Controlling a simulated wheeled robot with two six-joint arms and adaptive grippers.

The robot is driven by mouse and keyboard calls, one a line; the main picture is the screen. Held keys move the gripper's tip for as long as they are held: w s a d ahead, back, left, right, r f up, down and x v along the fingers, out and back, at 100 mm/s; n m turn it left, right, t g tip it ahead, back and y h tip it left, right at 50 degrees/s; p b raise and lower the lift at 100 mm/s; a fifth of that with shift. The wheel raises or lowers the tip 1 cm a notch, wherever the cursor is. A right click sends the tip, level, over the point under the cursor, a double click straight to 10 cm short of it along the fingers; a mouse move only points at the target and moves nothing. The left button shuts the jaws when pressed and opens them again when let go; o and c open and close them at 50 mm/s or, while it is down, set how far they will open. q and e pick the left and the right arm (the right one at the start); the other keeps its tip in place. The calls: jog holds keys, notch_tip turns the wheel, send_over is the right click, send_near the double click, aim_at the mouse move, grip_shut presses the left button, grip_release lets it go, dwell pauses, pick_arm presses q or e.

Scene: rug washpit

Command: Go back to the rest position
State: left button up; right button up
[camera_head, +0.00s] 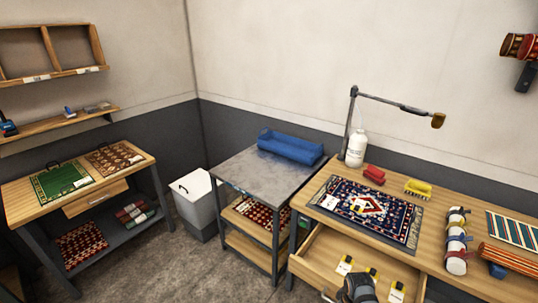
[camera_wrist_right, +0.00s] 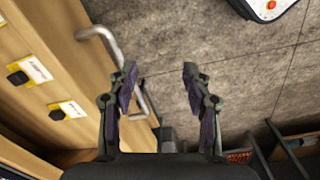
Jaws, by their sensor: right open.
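My right gripper (camera_wrist_right: 159,75) is open, with nothing between its two fingers in the right wrist view. Bare floor shows between and beyond the fingertips. The metal handle (camera_wrist_right: 108,40) of the open wooden drawer is just left of the left finger; I cannot tell whether they touch. In the head view a dark part of my right arm (camera_head: 358,289) shows at the bottom edge, in front of the drawer (camera_head: 322,255). Its fingertips cannot be made out there. My left gripper is in neither view.
The workbench carries a patterned rug (camera_head: 365,212), a white bottle (camera_head: 356,148), a red brush (camera_head: 374,174) and a yellow brush (camera_head: 417,188). A grey table (camera_head: 235,172) with a blue tray (camera_head: 290,146) stands left of it. Floor (camera_head: 190,265) at left is clear.

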jog(key=s+d+f+m+b, duration=0.1)
jog(key=s+f, duration=0.3)
jog(key=f, duration=0.2)
jog(key=s+f+m, duration=0.1)
jog(key=s+f, duration=0.3)
jog(key=f, duration=0.3)
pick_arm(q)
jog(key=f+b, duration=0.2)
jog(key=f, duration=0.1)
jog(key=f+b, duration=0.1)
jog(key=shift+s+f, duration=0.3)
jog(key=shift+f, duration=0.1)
pick_arm(e)
jog(key=s+f+m, duration=0.1)
jog(key=s+f, duration=0.4)
jog(key=s, duration=0.4)
jog(key=s+d+f+m, duration=0.1)
jog(key=s+f+m, duration=0.1)
jog(key=s+f, duration=0.4)
jog(key=s+d+f+m, duration=0.1)
jog(key=s+f, duration=0.5)
jog(key=s, duration=0.6)
jog(key=shift+s+d+f+m+t+h, duration=0.2)
jog(key=shift+m+t+h, duration=0.1)
jog(key=shift+m+t, duration=0.1)
